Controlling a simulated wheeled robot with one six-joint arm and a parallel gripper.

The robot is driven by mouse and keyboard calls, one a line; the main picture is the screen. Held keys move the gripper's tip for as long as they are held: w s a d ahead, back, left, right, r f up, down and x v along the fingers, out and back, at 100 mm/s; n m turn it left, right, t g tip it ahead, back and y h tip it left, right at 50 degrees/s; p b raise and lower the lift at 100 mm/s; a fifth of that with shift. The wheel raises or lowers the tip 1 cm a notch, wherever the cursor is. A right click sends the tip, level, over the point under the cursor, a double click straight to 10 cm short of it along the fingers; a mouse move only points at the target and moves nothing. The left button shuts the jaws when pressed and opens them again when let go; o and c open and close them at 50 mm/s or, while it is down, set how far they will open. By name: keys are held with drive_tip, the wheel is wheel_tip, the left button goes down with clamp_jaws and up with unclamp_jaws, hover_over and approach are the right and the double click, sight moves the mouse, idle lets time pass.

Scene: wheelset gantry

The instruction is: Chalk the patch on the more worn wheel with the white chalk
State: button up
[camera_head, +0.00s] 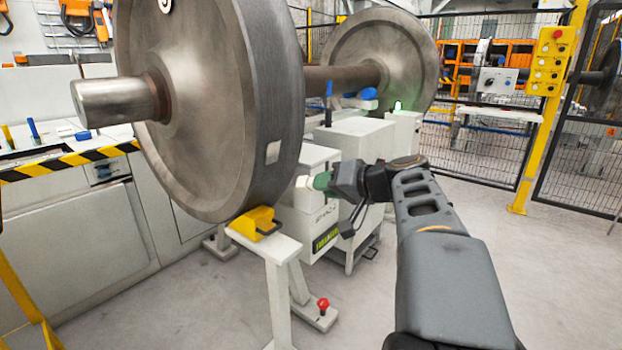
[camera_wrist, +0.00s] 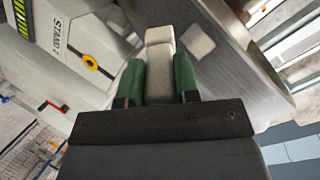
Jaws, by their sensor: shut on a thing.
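A large grey steel wheel (camera_head: 205,100) stands at the near left on an axle, and a second wheel (camera_head: 385,55) sits at its far end. A pale square patch (camera_head: 273,152) is on the near wheel's rim; it also shows in the wrist view (camera_wrist: 197,41). My gripper (camera_head: 322,181) is to the right of that rim, with green fingers shut on a white block-like chalk (camera_wrist: 160,62). The chalk tip points toward the rim, just left of the patch in the wrist view. Whether it touches the rim I cannot tell. No patch is visible on the far wheel.
A yellow wheel chock (camera_head: 256,222) sits on a pale stand under the near wheel. Grey cabinets (camera_head: 345,145) stand under the axle. A yellow post with a control box (camera_head: 552,62) and mesh fence are at the right. The floor at right is clear.

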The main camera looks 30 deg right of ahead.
drive_tip(key=shift+w+a+r+p, duration=0.35)
drive_tip(key=shift+w+a, duration=0.15)
drive_tip(key=shift+w, duration=0.75)
drive_tip(key=shift+w+a+r+p, duration=0.35)
drive_tip(key=shift+w+a, duration=0.15)
drive_tip(key=shift+w, duration=0.7)
drive_tip(key=shift+w+a+r+p, duration=0.3)
drive_tip(key=shift+w+a, duration=0.2)
drive_tip(key=shift+w, duration=0.75)
drive_tip(key=shift+w+a+r, duration=0.1)
drive_tip(key=shift+w, duration=0.3)
drive_tip(key=shift+s+d+r+p, duration=0.1)
drive_tip(key=shift+s+r+p, duration=0.2)
drive_tip(key=shift+r, duration=0.35)
drive_tip(key=shift+s+d+r+p, duration=0.1)
drive_tip(key=shift+r+p, duration=0.35)
drive_tip(key=shift+r, duration=0.2)
drive_tip(key=shift+s+d+r+p, duration=0.1)
drive_tip(key=shift+s+r+p, duration=0.2)
drive_tip(key=shift+r, duration=0.35)
drive_tip(key=shift+w+a, duration=0.1)
drive_tip(key=shift+w, duration=0.05)
drive_tip(key=shift+f+b, duration=0.15)
drive_tip(key=shift+b, duration=0.15)
